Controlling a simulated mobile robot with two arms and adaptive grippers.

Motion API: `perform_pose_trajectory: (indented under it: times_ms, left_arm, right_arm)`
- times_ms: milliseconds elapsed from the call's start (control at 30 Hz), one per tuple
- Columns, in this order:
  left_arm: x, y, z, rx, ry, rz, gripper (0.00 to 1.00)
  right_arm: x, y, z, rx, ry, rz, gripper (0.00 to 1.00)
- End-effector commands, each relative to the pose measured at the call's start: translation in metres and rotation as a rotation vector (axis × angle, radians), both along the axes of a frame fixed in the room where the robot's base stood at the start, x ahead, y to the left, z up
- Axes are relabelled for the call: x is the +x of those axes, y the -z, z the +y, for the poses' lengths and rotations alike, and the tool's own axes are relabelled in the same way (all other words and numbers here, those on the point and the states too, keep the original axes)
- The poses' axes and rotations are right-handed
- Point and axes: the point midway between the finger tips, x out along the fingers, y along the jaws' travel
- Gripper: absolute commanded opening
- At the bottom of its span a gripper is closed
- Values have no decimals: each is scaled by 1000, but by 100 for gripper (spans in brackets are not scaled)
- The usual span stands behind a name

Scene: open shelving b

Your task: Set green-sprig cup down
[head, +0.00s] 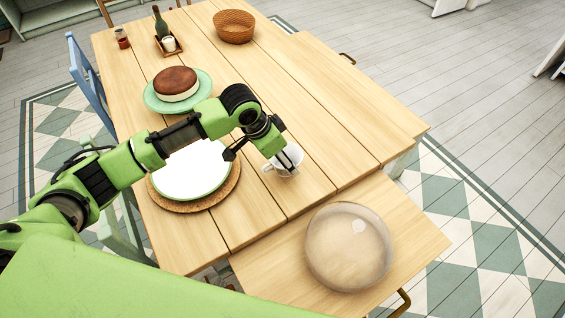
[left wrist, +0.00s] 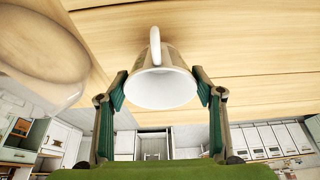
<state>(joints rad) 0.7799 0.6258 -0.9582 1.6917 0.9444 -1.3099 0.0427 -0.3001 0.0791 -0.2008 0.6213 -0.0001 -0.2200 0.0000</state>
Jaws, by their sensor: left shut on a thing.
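A white cup (head: 284,163) is at my left gripper (head: 287,158), over the wooden table (head: 320,128) to the right of a white plate. In the left wrist view the cup (left wrist: 161,86) sits between the two fingers of my left gripper (left wrist: 162,95), which is shut on it; its open mouth faces the camera and its handle points up in the picture. The green sprig pattern is too small to make out. I cannot tell whether the cup's base touches the table. My right gripper is in neither view.
A white plate (head: 193,172) lies on a round cork mat (head: 224,193). A clear glass bowl (head: 348,247) stands at the front right. A cake (head: 175,82) on a green plate, a wicker basket (head: 234,27) and a small tray are farther back. The table's right side is clear.

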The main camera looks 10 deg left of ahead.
Motion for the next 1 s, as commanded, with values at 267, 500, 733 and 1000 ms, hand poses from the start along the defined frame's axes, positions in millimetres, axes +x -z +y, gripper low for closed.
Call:
perform_pose_trajectory:
  times_ms: [267,500,733,1000]
  left_arm:
    - [-2,28,0,0,1,0,36]
    - [-2,29,0,0,1,0,36]
    - [-2,30,0,0,1,1,78]
    - [-2,28,1,0,1,0,78]
  right_arm:
    - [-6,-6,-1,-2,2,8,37]
    - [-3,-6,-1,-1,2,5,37]
    - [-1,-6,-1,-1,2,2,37]
    - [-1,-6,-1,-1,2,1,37]
